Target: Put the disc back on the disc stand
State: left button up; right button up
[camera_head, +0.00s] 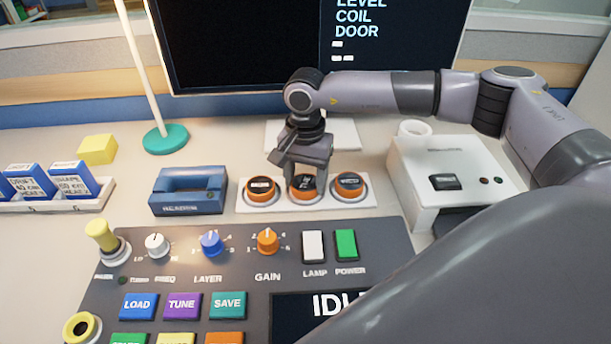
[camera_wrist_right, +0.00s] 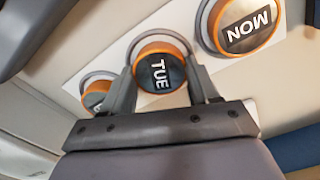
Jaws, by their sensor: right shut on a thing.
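The disc stand (camera_head: 233,197) is a white plate on the desk with several round places along it. Three orange-rimmed, dark-topped discs show at it: a left disc (camera_head: 261,190), the middle disc (camera_head: 305,188) and a right disc (camera_head: 348,186). In the right wrist view the middle disc (camera_wrist_right: 158,72) reads TUE and another disc (camera_wrist_right: 243,25) reads MON. The third is partly hidden by a finger. My right gripper (camera_head: 304,178) points down, shut on the TUE disc, at the middle place. I cannot tell whether that disc touches the stand. My left gripper is out of view.
A control panel (camera_head: 180,270) with knobs and buttons lies in front. A blue box (camera_head: 188,195) stands left of the stand, a white device (camera_head: 455,165) right. A monitor (camera_head: 250,50) and a teal-based pole (camera_head: 165,138) are behind.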

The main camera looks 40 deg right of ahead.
aim_at(305, 183)
jog(key=o, duration=1.1)
jog(key=shift+c, duration=0.2)
notch_tip(305, 183, up, 12)
jog(key=shift+r+p, duration=0.15)
jog(key=shift+p, duration=0.15)
jog(key=shift+s, duration=0.1)
